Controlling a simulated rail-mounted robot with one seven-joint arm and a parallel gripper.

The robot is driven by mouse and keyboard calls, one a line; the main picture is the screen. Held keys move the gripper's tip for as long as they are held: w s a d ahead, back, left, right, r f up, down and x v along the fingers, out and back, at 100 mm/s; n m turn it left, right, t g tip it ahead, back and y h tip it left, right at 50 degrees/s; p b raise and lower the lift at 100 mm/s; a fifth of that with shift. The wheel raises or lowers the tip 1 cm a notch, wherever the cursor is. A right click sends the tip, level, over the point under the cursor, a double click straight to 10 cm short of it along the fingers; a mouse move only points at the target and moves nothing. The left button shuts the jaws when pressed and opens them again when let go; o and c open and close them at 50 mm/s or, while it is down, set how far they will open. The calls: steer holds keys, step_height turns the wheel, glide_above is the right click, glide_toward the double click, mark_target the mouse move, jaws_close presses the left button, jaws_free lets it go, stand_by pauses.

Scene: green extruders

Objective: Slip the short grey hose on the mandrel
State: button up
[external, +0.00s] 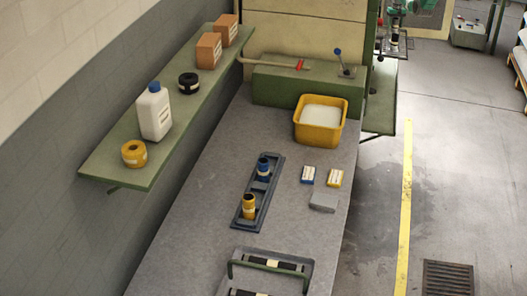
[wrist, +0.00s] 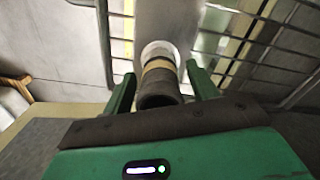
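In the wrist view, a short dark grey hose (wrist: 158,96) with a tan band (wrist: 158,66) lies between the two green fingers of my gripper (wrist: 160,68). Its near end faces the camera. Its far end meets a pale round part (wrist: 158,48) in front of a light grey surface. I cannot tell whether that part is the mandrel or whether the hose is around it. Narrow gaps show between the fingers and the hose, so my gripper looks open around it.
In the external view, the grey bench (external: 195,245) carries a yellow tub (external: 337,137), a dark tray (external: 278,162) with two upright fittings, and a green-handled rack (external: 233,269). A green wall shelf (external: 107,168) holds a white bottle (external: 154,115). The wrist view shows a barred frame (wrist: 255,58) at right.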

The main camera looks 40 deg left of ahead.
steer(key=shift+o, duration=0.2)
step_height(320, 180, up, 8)
steer(key=shift+f+p, duration=0.1)
steer(key=shift+p, duration=0.4)
stand_by(0.7)
